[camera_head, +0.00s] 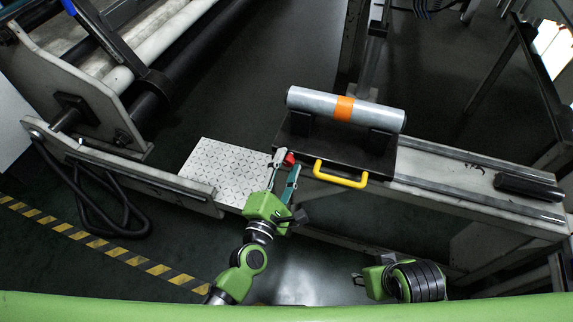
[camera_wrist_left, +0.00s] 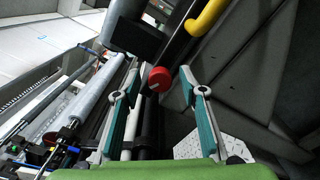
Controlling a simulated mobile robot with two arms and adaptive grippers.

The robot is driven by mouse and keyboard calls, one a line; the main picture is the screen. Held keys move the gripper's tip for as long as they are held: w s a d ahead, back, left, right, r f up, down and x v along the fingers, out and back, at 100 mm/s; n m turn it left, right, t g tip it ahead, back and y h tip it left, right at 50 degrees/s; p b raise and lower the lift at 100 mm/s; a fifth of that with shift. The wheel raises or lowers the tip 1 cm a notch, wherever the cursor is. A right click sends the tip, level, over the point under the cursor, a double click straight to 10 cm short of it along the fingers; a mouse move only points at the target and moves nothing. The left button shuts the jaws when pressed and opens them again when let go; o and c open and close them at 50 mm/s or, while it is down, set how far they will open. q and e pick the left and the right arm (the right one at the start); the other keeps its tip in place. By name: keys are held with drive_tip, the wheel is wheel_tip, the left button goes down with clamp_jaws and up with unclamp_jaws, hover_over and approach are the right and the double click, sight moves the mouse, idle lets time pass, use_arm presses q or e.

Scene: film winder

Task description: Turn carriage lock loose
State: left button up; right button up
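The carriage lock is a small red knob (camera_head: 289,158) at the left end of the dark carriage (camera_head: 330,150), below a grey roll with an orange band (camera_head: 344,107). In the left wrist view the red knob (camera_wrist_left: 159,78) shows ahead, between the lines of the two fingers. My left gripper (camera_head: 282,170) is open, with its fingertips close to the knob; I cannot tell whether they touch it. In the left wrist view the open gripper (camera_wrist_left: 158,88) has nothing between its teal pads. My right gripper (camera_head: 358,279) is low, apart from the carriage; its fingers are small and unclear.
A yellow handle (camera_head: 340,174) sticks out of the carriage front, right of the knob. The carriage stands on a rail (camera_head: 480,190) running right, with a black block (camera_head: 528,187) near its end. A patterned plate (camera_head: 226,170) lies left. Rollers (camera_head: 170,40) stand upper left.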

use_arm(q)
drive_tip(key=v, duration=1.2)
idle(0.4)
